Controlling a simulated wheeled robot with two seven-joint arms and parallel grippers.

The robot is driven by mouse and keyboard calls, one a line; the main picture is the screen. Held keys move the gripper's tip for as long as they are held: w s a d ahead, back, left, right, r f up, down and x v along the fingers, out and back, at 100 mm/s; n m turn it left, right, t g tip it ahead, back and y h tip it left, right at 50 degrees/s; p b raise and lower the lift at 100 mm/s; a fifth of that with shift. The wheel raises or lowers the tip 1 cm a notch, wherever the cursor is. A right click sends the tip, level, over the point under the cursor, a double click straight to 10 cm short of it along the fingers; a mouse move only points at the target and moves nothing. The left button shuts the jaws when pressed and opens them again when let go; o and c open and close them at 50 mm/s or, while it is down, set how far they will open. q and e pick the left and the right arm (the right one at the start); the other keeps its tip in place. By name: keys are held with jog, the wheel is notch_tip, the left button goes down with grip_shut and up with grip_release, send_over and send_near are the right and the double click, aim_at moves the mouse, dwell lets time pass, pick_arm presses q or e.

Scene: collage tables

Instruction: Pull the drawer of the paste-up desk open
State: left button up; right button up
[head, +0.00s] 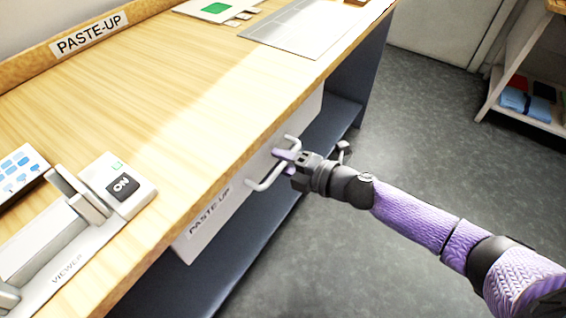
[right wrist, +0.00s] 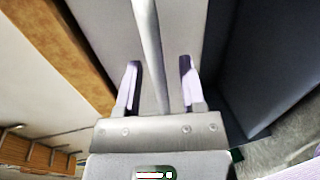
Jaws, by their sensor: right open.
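The paste-up desk (head: 170,95) has a wooden top, and a white drawer (head: 217,217) labelled PASTE-UP sits under its edge. The drawer has a pale bar handle (head: 262,183). My right gripper (head: 284,155) is at the handle, with its fingers pointing at the drawer front. In the right wrist view the handle (right wrist: 148,45) runs between the two open fingers (right wrist: 160,85), apart from both as far as I can see. The drawer front looks close to the desk edge; how far it stands out is hard to tell. My left gripper is not in view.
A viewer device (head: 75,235) with an ON switch stands on the desk at the left. A grey sheet (head: 305,27) lies at the far end. A shelf (head: 520,112) with folded cloths stands at the right. The grey floor before the desk is clear.

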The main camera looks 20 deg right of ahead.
grip_shut()
dwell(1.0)
dwell(0.4)
